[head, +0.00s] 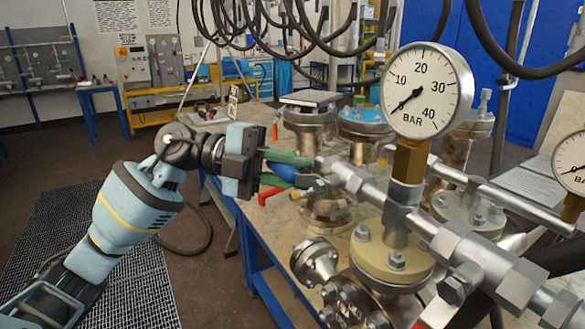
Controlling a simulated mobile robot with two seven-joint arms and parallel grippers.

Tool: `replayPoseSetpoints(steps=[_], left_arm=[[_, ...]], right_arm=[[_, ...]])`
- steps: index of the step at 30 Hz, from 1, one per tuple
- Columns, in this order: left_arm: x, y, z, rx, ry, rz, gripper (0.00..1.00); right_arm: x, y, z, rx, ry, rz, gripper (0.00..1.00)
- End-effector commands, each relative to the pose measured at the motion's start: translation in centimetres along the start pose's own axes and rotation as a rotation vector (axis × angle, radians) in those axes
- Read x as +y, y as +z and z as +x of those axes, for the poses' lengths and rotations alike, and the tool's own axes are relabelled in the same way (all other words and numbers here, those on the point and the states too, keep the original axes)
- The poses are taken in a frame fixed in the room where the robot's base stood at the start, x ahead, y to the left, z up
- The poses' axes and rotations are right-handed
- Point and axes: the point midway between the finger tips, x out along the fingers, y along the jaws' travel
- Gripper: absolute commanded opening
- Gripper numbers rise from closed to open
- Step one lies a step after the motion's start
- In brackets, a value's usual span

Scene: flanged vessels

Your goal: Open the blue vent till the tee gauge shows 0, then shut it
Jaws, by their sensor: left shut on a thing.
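The tee gauge (427,91) is a round white dial marked in BAR, on a brass stem above the steel tee pipe (375,192). Its black needle points down and left, at or very near 0. The blue vent (283,171) is at the left end of the tee pipe. My left gripper (310,171) comes in from the left with green fingers, one above and one below the blue vent, shut on it. The fingers partly hide the vent, and I cannot tell how far it is turned. My right gripper is not in view.
A red handle (268,196) sits just below the left gripper. A second gauge (571,163) is cut off at the right edge. Flanged vessels (311,262) crowd the wooden bench (270,237). Black hoses hang above. The floor on the left is open.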

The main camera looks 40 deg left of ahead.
Motion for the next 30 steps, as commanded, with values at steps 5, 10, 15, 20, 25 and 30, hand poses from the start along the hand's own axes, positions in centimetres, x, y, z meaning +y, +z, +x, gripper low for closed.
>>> replayPoseSetpoints(steps=[5, 10, 15, 20, 25, 30], left_arm=[[0.8, 0.1, 0.1, 0.020, -0.074, -0.078, 0.00], [1.7, 0.1, 0.4, 0.049, -0.177, -0.182, 0.00], [2.6, -0.1, 0.8, 0.081, -0.291, -0.294, 0.00], [3.4, -0.4, 1.3, 0.112, -0.397, -0.401, 0.00], [4.1, -0.8, 1.9, 0.143, -0.509, -0.512, 0.00], [4.8, -1.2, 2.5, 0.175, -0.622, -0.623, 0.00]], right_arm=[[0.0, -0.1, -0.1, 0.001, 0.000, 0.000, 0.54], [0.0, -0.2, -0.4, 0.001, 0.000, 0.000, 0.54], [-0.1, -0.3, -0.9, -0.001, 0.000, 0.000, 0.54], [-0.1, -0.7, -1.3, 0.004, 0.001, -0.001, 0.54], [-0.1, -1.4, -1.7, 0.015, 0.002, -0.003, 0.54], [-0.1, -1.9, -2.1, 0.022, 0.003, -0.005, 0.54]])
